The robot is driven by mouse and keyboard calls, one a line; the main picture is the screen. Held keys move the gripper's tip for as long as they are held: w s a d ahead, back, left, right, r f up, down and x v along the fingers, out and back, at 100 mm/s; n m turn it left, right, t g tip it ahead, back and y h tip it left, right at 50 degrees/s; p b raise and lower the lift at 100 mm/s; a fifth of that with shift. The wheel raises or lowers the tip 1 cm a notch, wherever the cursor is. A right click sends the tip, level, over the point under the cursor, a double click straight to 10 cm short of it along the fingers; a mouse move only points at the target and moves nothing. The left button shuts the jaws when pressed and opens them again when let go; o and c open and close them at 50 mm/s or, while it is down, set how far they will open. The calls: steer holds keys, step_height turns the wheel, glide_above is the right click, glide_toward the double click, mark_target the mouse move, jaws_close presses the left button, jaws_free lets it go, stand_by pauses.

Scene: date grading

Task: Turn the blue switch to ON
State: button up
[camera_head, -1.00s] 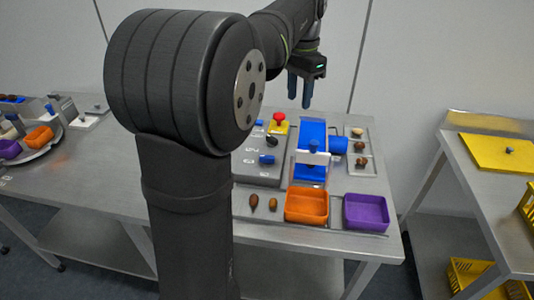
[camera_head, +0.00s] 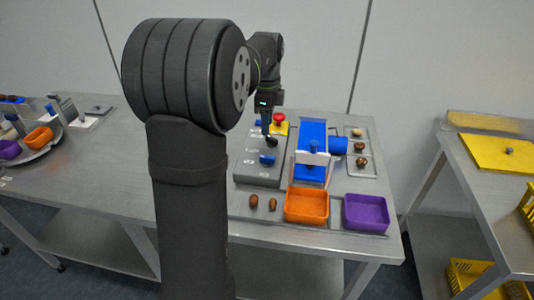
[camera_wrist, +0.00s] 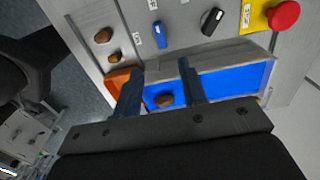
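The blue switch (camera_head: 266,159) is a small elongated knob on the grey control box (camera_head: 246,170). In the wrist view the blue switch (camera_wrist: 159,34) stands beyond my fingertips, with small labels beside it too small to read surely. A black switch (camera_wrist: 212,20) sits to its right. My gripper (camera_wrist: 160,67) is open, with its two fingers apart and nothing held between them. In the head view my gripper (camera_head: 266,124) hangs over the back part of the control box, behind the blue switch. I see no contact with the switch.
A red button (camera_head: 279,118) on a yellow base is at the back. A blue machine (camera_head: 311,135) stands right of the box. An orange tray (camera_head: 305,189), a purple tray (camera_head: 366,199) and two loose dates (camera_head: 254,201) lie in front. A tray of dates (camera_head: 371,166) is at right.

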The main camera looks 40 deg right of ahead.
mark_target(267, 157)
step_height(267, 157, down, 12)
steer(key=shift+f, duration=0.1)
stand_by(0.4)
jaws_close()
